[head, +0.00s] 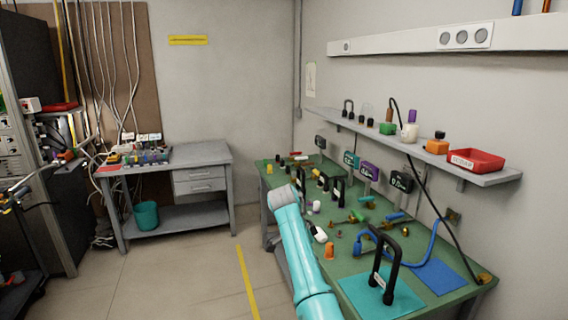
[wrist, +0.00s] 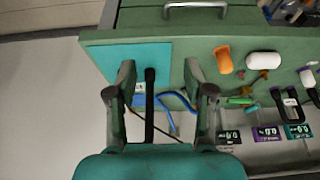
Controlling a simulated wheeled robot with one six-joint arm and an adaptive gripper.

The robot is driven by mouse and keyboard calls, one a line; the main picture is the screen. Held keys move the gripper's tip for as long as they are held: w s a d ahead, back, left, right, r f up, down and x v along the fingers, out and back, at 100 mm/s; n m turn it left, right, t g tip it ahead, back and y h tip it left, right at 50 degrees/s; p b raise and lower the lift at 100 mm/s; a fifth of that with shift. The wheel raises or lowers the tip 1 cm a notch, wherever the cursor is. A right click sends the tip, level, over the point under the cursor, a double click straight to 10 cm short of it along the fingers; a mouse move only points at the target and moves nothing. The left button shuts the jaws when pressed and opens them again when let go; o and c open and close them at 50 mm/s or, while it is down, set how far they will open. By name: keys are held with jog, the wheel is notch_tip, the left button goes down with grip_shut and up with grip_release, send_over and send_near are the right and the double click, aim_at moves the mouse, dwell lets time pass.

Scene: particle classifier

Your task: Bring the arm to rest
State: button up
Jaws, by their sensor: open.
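My arm (head: 300,255), with cyan links, reaches up from the bottom of the head view in front of the green bench (head: 345,285). Its far end is a grey joint near the bench's left side. My gripper is not clearly seen in the head view. In the wrist view my gripper (wrist: 158,75) is open, its two dark fingers wide apart with nothing held. A black handle (wrist: 150,100) shows between the fingers, apparently beyond them, over the teal mat (wrist: 110,58). In the head view this black handle (head: 394,262) stands upright on the teal mat (head: 365,300).
The bench holds an orange piece (wrist: 222,60), a white piece (wrist: 263,62), a blue cable (head: 433,245) and several small parts. A shelf (head: 490,179) with a red tray (head: 476,159) hangs above. A grey table (head: 215,158) stands at left; floor between is clear.

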jog(key=s+d+f+n+t+y, duration=0.1)
jog(key=s+f+n, duration=0.15)
jog(key=f, duration=0.65)
jog(key=s+d+f+n+t, duration=0.15)
jog(key=s+f, duration=0.25)
jog(key=f, duration=0.5)
jog(key=s+d+f+n+t+y, duration=0.15)
jog(key=s+f, duration=0.25)
jog(key=f, duration=0.6)
jog(key=s+d+f+n+t, duration=0.15)
jog(key=s+f, duration=0.35)
jog(key=s, duration=0.5)
jog(key=s+d+f+n+t, duration=0.1)
jog(key=s+d+f, duration=0.1)
jog(key=s+f, duration=0.6)
jog(key=s+d+r+n+t+y, duration=0.15)
jog(key=s+r, duration=0.35)
jog(key=s, duration=0.7)
jog(key=s+d+r+n+t, duration=0.15)
jog(key=s+r, duration=0.25)
jog(key=s, duration=0.8)
jog(key=s+r+n+t, duration=0.1)
jog(key=s+r+t, duration=0.1)
jog(key=s+r, duration=0.6)
jog(key=s+r+n+t, duration=0.2)
jog(key=s+r, duration=0.6)
jog(key=r, duration=0.8)
